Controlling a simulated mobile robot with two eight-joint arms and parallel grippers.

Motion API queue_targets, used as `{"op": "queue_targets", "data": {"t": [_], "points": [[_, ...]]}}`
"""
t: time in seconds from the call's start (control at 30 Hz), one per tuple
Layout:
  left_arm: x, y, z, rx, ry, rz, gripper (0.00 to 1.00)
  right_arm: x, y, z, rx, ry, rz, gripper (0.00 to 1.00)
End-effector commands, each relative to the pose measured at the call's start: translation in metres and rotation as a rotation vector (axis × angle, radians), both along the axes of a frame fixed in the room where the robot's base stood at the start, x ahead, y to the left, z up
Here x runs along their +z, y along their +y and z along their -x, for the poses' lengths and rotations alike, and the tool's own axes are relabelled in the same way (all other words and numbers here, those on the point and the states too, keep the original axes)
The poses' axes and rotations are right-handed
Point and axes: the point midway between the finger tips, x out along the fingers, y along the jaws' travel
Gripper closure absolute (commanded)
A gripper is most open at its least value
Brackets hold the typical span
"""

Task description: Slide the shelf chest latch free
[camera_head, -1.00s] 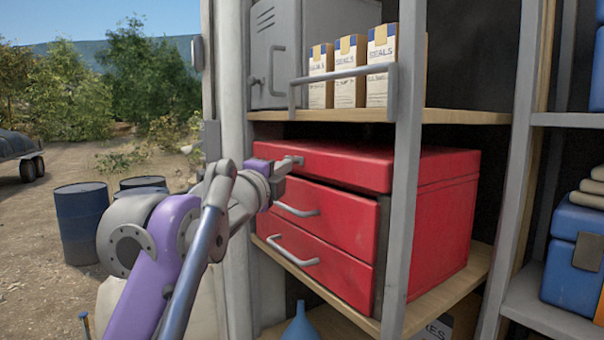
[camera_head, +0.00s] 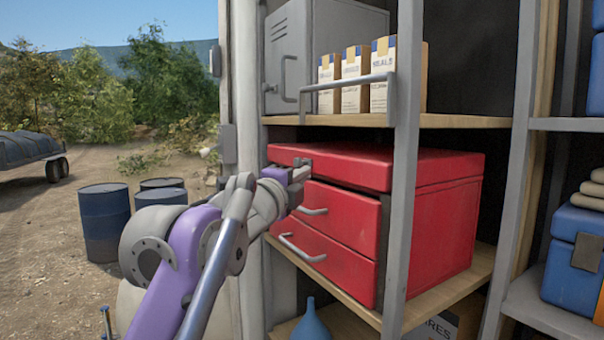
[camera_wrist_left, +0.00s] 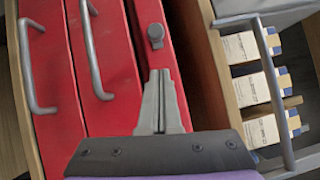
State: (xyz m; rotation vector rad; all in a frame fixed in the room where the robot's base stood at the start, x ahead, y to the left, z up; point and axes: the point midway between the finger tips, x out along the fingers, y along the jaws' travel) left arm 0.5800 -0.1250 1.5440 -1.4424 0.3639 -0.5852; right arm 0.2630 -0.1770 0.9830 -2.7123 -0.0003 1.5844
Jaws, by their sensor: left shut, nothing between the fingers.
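The red shelf chest (camera_head: 435,210) stands on a wooden shelf, with a lid section above two drawers. In the left wrist view, a grey rounded latch (camera_wrist_left: 155,36) sits on the red lid front (camera_wrist_left: 148,14). In the head view, the gripper largely hides the latch. My right gripper is out of view.
Drawer handles (camera_head: 302,249) stick out below the gripper. Above, a rail (camera_head: 350,83) guards several boxes (camera_head: 384,76) beside a grey cabinet (camera_head: 290,60). Open ground lies left.

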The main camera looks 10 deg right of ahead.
Motion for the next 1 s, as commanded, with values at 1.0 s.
{"op": "queue_targets", "data": {"t": [1.0], "points": [[-0.016, 0.060, 0.076, 0.015, 0.017, 0.010, 1.00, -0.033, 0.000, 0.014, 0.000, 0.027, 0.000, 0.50]]}}
